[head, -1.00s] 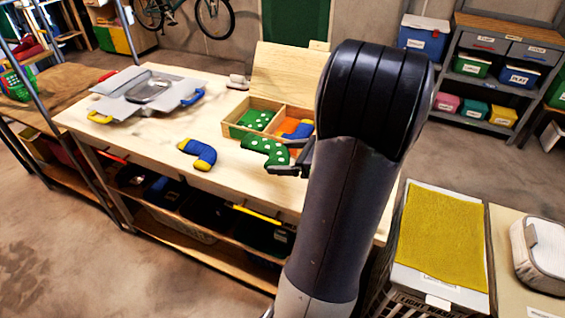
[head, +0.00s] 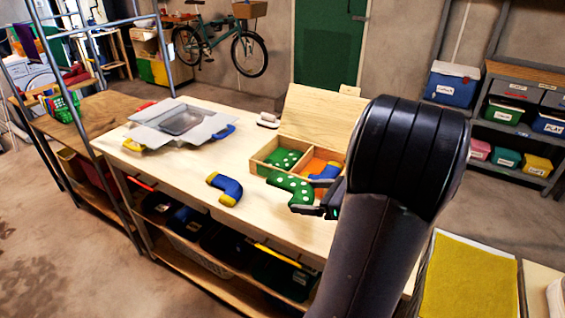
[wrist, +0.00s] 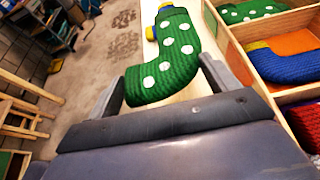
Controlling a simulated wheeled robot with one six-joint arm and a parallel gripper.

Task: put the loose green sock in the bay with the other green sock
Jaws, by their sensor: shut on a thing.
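My gripper (head: 320,205) is shut on the loose green sock (head: 291,185), which has white dots. It holds the sock just in front of the wooden box (head: 258,168), outside its front wall. In the wrist view the sock (wrist: 165,65) lies between the fingers (wrist: 163,88), left of the box. The box's left bay holds the other green sock (head: 284,158), also white-dotted; it shows at the top right of the wrist view (wrist: 250,10). The orange-floored bay to its right holds a blue sock with yellow (head: 327,171). My arm hides the box's right end.
Another blue and yellow sock (head: 226,188) lies loose on the table (head: 185,172), left of the box. The box's raised wooden lid (head: 318,118) stands behind the bays.

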